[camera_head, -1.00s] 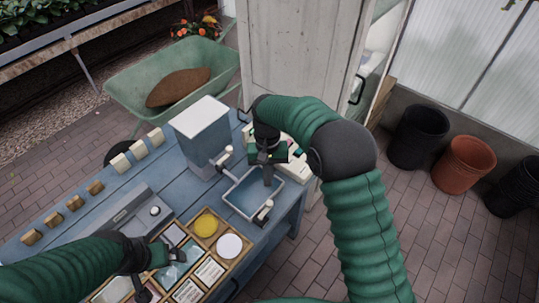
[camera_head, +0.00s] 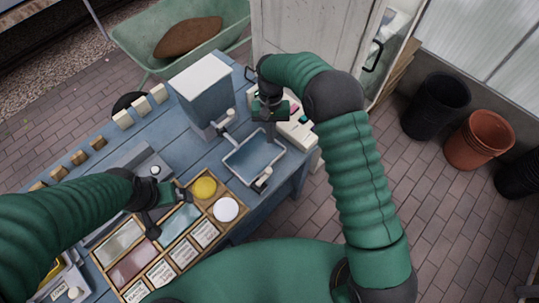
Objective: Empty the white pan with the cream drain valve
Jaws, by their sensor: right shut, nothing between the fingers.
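The white-rimmed pan (camera_head: 234,172) sits near the right end of the blue table, with a blue-grey inside; I cannot tell how much liquid it holds. A drain valve with a cream knob (camera_head: 266,171) is on its near side. A second cream knob (camera_head: 231,113) is on the spout of the grey-blue box beyond the pan. My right gripper (camera_head: 270,138) is shut and empty, pointing down over the pan's far right part; I cannot tell if it touches. My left gripper (camera_head: 168,212) looks open over the wooden compartment tray, away from the pan.
The grey-blue box with a white lid (camera_head: 203,95) stands behind the pan. The wooden tray (camera_head: 218,238) holds yellow and white discs and cards. A white block (camera_head: 298,130) lies right of the pan. Wooden blocks line the far left edge.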

